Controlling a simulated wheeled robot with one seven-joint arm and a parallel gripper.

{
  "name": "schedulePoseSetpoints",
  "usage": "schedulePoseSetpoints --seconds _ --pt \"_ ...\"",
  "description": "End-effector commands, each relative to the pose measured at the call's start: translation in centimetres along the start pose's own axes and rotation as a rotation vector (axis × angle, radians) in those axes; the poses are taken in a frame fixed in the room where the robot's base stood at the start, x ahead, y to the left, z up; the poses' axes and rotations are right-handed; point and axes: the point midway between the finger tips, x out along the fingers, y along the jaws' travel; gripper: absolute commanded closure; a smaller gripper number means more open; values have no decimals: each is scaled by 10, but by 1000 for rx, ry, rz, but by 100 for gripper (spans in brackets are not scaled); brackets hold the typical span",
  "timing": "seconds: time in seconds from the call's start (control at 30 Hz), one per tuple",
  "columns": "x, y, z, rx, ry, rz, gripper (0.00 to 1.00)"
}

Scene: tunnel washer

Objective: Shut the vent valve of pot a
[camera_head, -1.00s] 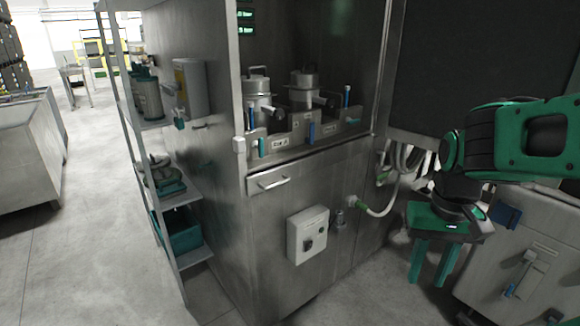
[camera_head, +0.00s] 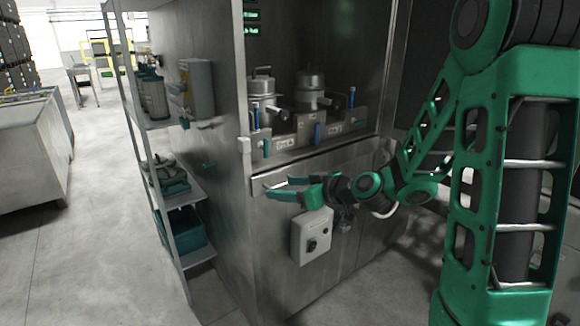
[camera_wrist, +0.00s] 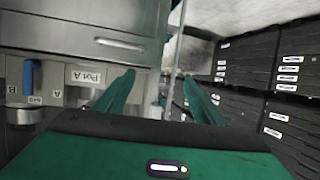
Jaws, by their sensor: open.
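Pot a (camera_head: 262,90) is the left of two metal lidded pots in the cabinet recess, above a tag reading Pot A (camera_head: 284,142); the tag also shows in the wrist view (camera_wrist: 88,77). A teal lever (camera_head: 266,146) is left of the tag and a blue lever (camera_head: 317,132) is right of it. The blue lever hangs beside the tag in the wrist view (camera_wrist: 28,77). I cannot tell which one is the vent valve. My gripper (camera_head: 276,185) is open and empty, in front of the cabinet below the tag, touching no lever. Its fingers show in the wrist view (camera_wrist: 158,80).
The second pot (camera_head: 311,89) stands to the right. A drawer handle (camera_wrist: 120,44) lies close to my fingers. A pale control box (camera_head: 312,238) is mounted below.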

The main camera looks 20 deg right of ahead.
Motion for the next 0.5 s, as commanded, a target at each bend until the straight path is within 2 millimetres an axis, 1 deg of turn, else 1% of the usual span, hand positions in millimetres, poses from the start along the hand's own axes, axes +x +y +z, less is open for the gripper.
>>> schedulePoseSetpoints --seconds 0.03,0.07,0.1,0.2,0.33,0.5 --pt "9 6 -8 12 67 18 38" --pt "12 10 -16 17 111 36 38" --pt "15 17 -23 25 162 62 38" --pt "19 34 -38 50 258 125 38" --pt "18 51 -46 77 323 190 38" --pt "21 59 -50 87 348 217 38"
